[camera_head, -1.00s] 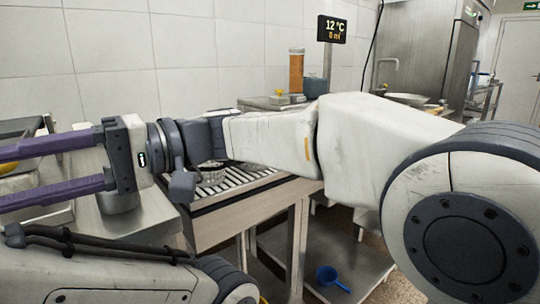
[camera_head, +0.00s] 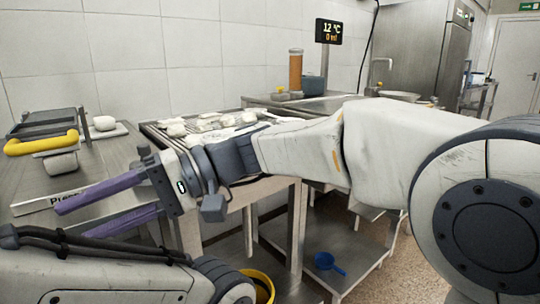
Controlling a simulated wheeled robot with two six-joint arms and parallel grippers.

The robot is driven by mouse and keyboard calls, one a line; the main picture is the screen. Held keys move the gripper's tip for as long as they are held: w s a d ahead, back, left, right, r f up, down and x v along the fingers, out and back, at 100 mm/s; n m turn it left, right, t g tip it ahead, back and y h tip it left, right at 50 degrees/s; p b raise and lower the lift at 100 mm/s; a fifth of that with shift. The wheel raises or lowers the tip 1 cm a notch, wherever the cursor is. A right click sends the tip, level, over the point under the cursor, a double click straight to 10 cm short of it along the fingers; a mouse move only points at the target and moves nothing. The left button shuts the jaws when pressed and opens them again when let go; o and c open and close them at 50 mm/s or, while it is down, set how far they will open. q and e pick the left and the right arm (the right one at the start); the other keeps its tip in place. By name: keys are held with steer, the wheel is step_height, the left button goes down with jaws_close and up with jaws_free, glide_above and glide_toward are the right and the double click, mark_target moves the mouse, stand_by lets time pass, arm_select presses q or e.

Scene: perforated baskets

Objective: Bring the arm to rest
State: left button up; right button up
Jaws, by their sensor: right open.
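My right gripper (camera_head: 108,205) is at the left of the head view, with its two purple fingers spread apart and pointing left. Nothing is between the fingers. It hangs over the steel counter, near a flat plate with partly hidden lettering (camera_head: 45,203). My right arm (camera_head: 295,147) reaches across the picture from the right edge. Part of my left arm (camera_head: 100,275) shows at the bottom left; its gripper is outside the picture.
A slatted table (camera_head: 245,198) holding several pale lumps stands behind my right arm. A dark tray with a yellow handle (camera_head: 40,144) is on the left counter. A blue scoop (camera_head: 327,262) lies on the lower shelf, and a yellow bucket (camera_head: 262,284) stands below.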

steer(key=w+d+f+m+t+h, duration=0.3)
steer(key=w+d+f+t, duration=0.15)
steer(key=d+f, duration=0.5)
steer(key=w+d+f+m+t+h, duration=0.3)
steer(key=w+d+f, duration=0.2)
steer(key=d+f, duration=0.45)
steer(key=s+d+f+t+h, duration=0.1)
steer(key=d+f+h, duration=0.1)
steer(key=d+f, duration=0.45)
steer(key=d+f+m+t+h, duration=0.1)
steer(key=d+f+h, duration=0.2)
steer(key=d, duration=0.6)
steer(key=s+d+f+t+h, duration=0.1)
steer(key=d+f+h, duration=0.1)
steer(key=d+f, duration=0.35)
steer(key=s+a+r+n+g+y+p, duration=0.1)
steer(key=s+a+r+n, duration=0.3)
steer(key=s+a, duration=0.25)
steer(key=s+a+r+n+g, duration=0.1)
steer(key=s+a+r+n, duration=0.25)
steer(key=s+a, duration=0.3)
step_height(320, 180, up, 39)
steer(key=d+p, duration=0.1)
steer(key=p, duration=3.7)
steer(key=shift+s, duration=0.3)
steer(key=shift+f, duration=0.1)
